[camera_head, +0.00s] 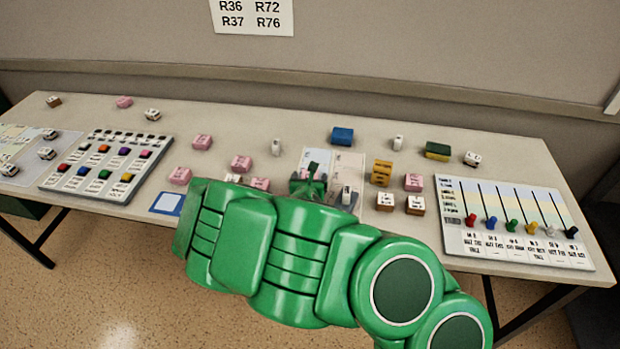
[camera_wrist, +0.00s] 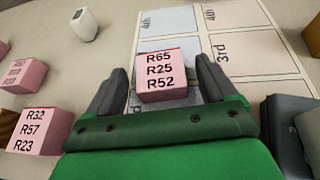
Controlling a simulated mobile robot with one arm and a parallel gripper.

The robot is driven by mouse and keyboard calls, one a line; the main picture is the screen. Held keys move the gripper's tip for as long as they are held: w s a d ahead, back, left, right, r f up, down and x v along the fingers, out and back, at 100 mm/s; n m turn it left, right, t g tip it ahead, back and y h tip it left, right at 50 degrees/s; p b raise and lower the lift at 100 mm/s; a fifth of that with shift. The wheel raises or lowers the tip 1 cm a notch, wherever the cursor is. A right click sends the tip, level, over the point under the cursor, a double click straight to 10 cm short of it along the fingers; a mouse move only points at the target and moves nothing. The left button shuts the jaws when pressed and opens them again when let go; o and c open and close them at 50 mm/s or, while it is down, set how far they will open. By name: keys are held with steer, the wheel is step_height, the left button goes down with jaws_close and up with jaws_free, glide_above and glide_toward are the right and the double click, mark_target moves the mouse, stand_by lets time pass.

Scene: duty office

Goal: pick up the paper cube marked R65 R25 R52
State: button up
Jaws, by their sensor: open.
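The pink paper cube marked R65 R25 R52 (camera_wrist: 167,72) is in the middle of the wrist view, with its printed face toward the camera. It sits on a printed sheet (camera_wrist: 245,45) with boxes labelled 3rd and 4th. My gripper (camera_wrist: 161,66) is open, with one dark finger on each side of the cube. Whether the fingers touch it, I cannot tell. In the head view my gripper (camera_head: 308,184) is over the sheet (camera_head: 345,161) at the table's middle, and the cube is hidden there.
A pink cube marked R32 R57 R23 (camera_wrist: 40,131) is left of my gripper, another (camera_wrist: 22,74) beyond it. A white object (camera_wrist: 84,24) stands behind. A dark block (camera_wrist: 287,130) is close on the right. A button panel (camera_head: 107,165) and a slider board (camera_head: 512,222) flank the table.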

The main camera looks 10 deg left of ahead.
steer(key=shift+w+f, duration=0.25)
steer(key=shift+w, duration=0.35)
steer(key=c, duration=1.1)
steer(key=shift+r, duration=0.15)
